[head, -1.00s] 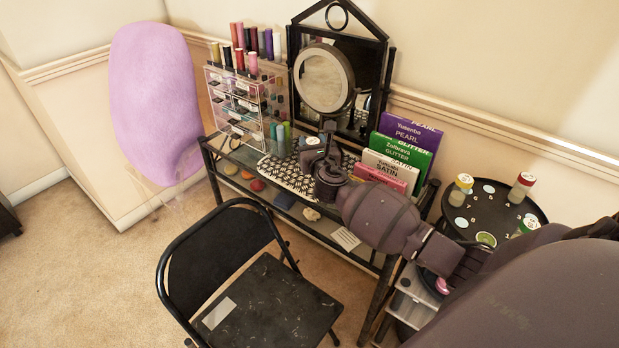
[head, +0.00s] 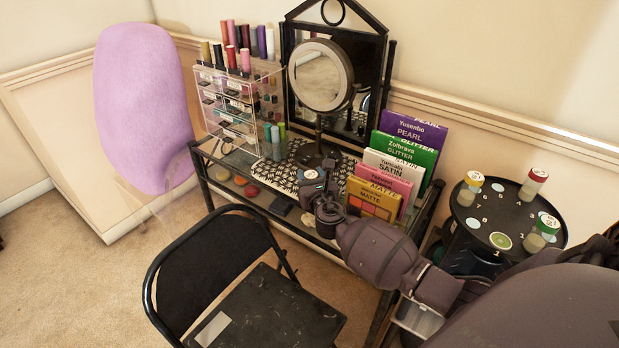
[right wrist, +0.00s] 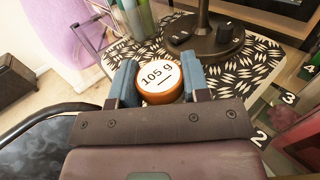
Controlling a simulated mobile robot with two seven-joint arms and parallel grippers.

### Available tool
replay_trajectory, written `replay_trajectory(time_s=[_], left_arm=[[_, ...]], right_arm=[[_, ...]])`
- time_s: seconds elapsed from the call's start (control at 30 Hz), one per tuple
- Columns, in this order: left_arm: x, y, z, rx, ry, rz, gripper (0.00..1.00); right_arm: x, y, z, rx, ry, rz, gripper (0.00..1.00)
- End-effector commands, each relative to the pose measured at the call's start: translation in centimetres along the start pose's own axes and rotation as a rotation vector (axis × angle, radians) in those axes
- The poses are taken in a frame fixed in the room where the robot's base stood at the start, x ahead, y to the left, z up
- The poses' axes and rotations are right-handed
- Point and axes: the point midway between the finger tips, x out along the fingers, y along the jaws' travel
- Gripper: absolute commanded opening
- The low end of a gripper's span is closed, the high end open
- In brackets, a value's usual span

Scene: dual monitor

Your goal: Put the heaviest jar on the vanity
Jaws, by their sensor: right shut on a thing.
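My right gripper (head: 313,182) is shut on a jar (right wrist: 157,78) with an orange lid and a white label reading "105 g". The jar shows upright between the fingers in the right wrist view; its body is mostly hidden. In the head view the gripper is at the vanity's (head: 240,160) front side, before the round mirror's base. I cannot tell whether the jar touches the top. A yellow-lidded jar (head: 473,181), a red-lidded jar (head: 537,178) and a green-lidded jar (head: 547,224) stand on a round black side table (head: 480,238). My left gripper is not in view.
A patterned mat (right wrist: 255,62) and round mirror (head: 320,75) are on the vanity. A clear drawer box (head: 228,110) with bottles stands at left. Upright palettes (head: 405,148) stand close right of the gripper. A black folding chair (head: 215,255) stands in front.

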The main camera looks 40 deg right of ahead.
Motion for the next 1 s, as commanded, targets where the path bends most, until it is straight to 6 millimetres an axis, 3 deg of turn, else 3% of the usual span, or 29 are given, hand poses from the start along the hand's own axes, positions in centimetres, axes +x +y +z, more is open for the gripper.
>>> replay_trajectory(time_s=[0.27,0.3,0.43,0.8,1.0], left_arm=[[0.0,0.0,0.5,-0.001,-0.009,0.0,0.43],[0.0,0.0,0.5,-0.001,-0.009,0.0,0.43],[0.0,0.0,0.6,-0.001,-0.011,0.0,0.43],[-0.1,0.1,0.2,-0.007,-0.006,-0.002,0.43],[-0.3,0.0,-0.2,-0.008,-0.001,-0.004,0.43]], right_arm=[[0.0,0.0,-0.3,0.0,0.0,0.0,0.17],[0.0,0.0,-0.2,0.0,-0.001,0.0,0.49],[0.0,0.0,-0.2,0.0,-0.001,0.0,0.68],[0.0,0.0,0.4,0.001,-0.002,0.0,0.68],[-2.8,0.0,0.3,0.001,-0.002,0.0,0.68]])
